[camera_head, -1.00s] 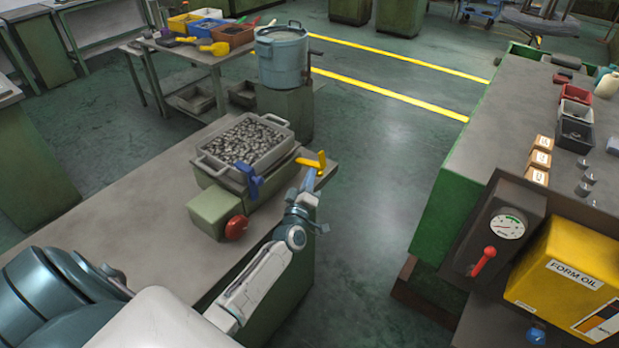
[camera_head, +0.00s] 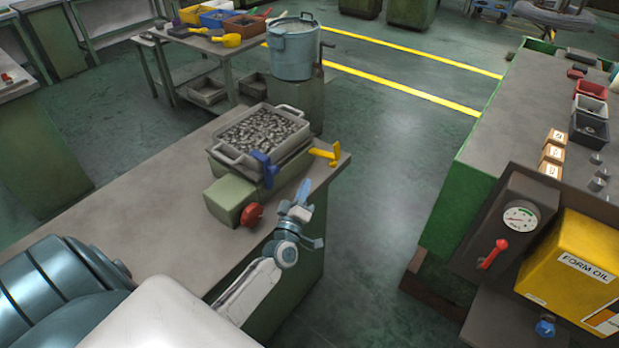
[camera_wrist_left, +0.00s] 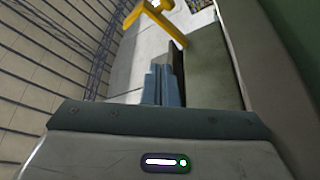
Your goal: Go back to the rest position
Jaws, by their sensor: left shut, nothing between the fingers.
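My left gripper (camera_head: 303,192) is shut and empty. In the head view it is beside the right edge of the grey bench (camera_head: 150,200), a little below the yellow lever (camera_head: 325,153). In the left wrist view its closed blue fingers (camera_wrist_left: 161,84) point up the picture, with the yellow lever (camera_wrist_left: 163,20) ahead and apart from them. The lever is on a green machine with a red knob (camera_head: 252,215), a blue clamp-like handle (camera_head: 265,168) and a tray of metal parts (camera_head: 262,133). My right gripper is not in view.
A blue-grey drum (camera_head: 292,50) stands behind the bench. At the right are a green-sided bench (camera_head: 478,170), a gauge panel with a red lever (camera_head: 495,253) and a yellow form oil container (camera_head: 575,265). The floor (camera_head: 380,150) between the benches is clear.

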